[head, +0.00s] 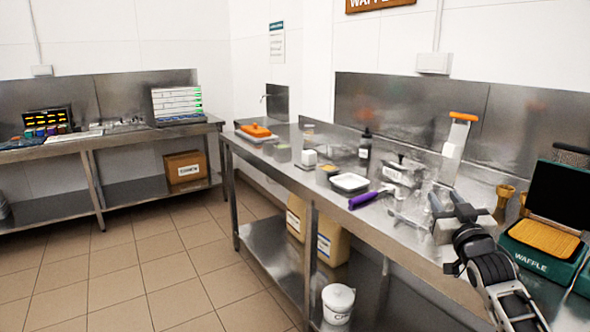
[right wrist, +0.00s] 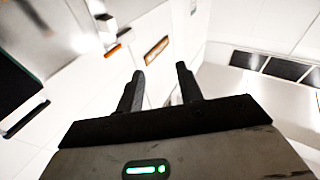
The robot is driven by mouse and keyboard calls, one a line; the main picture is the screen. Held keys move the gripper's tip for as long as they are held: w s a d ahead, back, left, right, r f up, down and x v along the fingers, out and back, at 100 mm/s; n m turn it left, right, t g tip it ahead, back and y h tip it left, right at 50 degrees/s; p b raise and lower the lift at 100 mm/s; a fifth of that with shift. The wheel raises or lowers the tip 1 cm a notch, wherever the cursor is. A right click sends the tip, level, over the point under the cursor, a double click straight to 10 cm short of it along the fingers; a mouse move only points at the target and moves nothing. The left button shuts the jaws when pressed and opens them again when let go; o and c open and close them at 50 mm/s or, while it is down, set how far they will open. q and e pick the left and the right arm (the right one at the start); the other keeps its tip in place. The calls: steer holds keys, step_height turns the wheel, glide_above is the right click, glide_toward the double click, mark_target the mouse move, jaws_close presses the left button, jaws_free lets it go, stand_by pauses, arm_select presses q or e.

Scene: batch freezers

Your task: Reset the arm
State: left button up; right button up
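My right gripper (head: 446,198) is raised over the right part of the steel counter (head: 265,165), just left of the waffle iron. Its two fingers point away from me and are apart. In the right wrist view the fingers (right wrist: 160,70) stand apart with nothing between them, and a green light shows on the gripper body. That view is tilted and shows mostly white wall. My left gripper is in neither view.
A green waffle iron (head: 543,238) stands open at the right. A white tray (head: 350,182), a purple-handled tool (head: 365,200), a dark bottle (head: 365,147) and clear containers are on the counter. A white bucket (head: 338,303) stands below. The tiled floor (head: 150,270) at left is clear.

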step_height(320, 180, down, 5)
steer(key=d+n+g+h, duration=0.2)
steer(key=g, duration=0.1)
steer(key=s+a+f+g+y, duration=0.1)
steer(key=s+a+f+g, duration=0.1)
steer(key=s+a+f, duration=0.35)
steer(key=s+a+f+g+y, duration=0.1)
steer(key=s+a+f+y, duration=0.15)
steer(key=s+f, duration=0.6)
steer(key=s+a+f+g, duration=0.1)
steer(key=s+a+f, duration=0.3)
steer(key=s, duration=0.4)
steer(key=s+a+f+g+y, duration=0.1)
steer(key=s+a+f, duration=0.3)
steer(key=s, duration=0.4)
steer(key=s+a+f+g, duration=0.2)
steer(key=s+f, duration=0.3)
steer(key=s, duration=0.3)
steer(key=shift+s+a+f+y, duration=0.15)
steer(key=shift+a+f+y, duration=0.25)
steer(key=shift+a, duration=0.5)
